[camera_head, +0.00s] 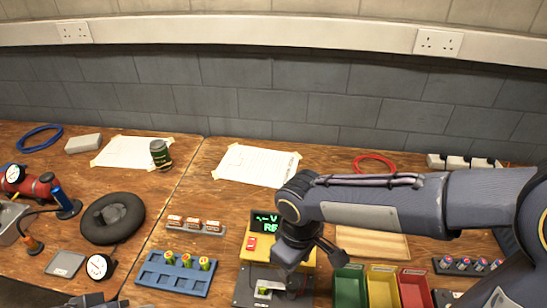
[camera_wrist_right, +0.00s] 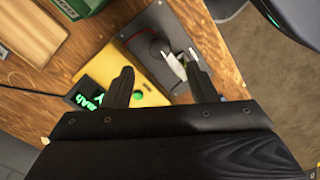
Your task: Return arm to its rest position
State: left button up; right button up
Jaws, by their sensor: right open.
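My right arm comes in from the right in the head view. Its gripper (camera_head: 297,262) points down over the yellow charger (camera_head: 251,250) and the dark grey plate (camera_head: 244,288) in front of it. In the right wrist view the right gripper (camera_wrist_right: 163,82) has its two dark fingers apart, with nothing held between them. The yellow charger (camera_wrist_right: 148,95), its display with green characters (camera_wrist_right: 88,95) and the grey plate (camera_wrist_right: 150,30) lie beyond the fingers. Dark tips at the bottom left edge of the head view look like my left gripper (camera_head: 90,300); its jaws are not clear.
A blue tray (camera_head: 152,280) with green-yellow cells and a grey rack (camera_head: 212,231) stand left of the charger. Green (camera_head: 350,288), yellow (camera_head: 381,290) and red (camera_head: 414,290) bins stand right, below my arm. A wooden board (camera_head: 375,244) lies behind them. The wall closes the back.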

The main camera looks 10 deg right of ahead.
jog(key=shift+d, duration=0.1)
jog(key=s+d+r+m+t+y+p, duration=0.2)
jog(key=s+d+r+m+t, duration=0.3)
jog(key=s+d+m, duration=0.5)
notch_tip(320, 180, up, 3)
jog(key=shift+d+f+t+y, duration=0.15)
jog(key=shift+d+t+y, duration=0.15)
jog(key=shift+d+y, duration=0.5)
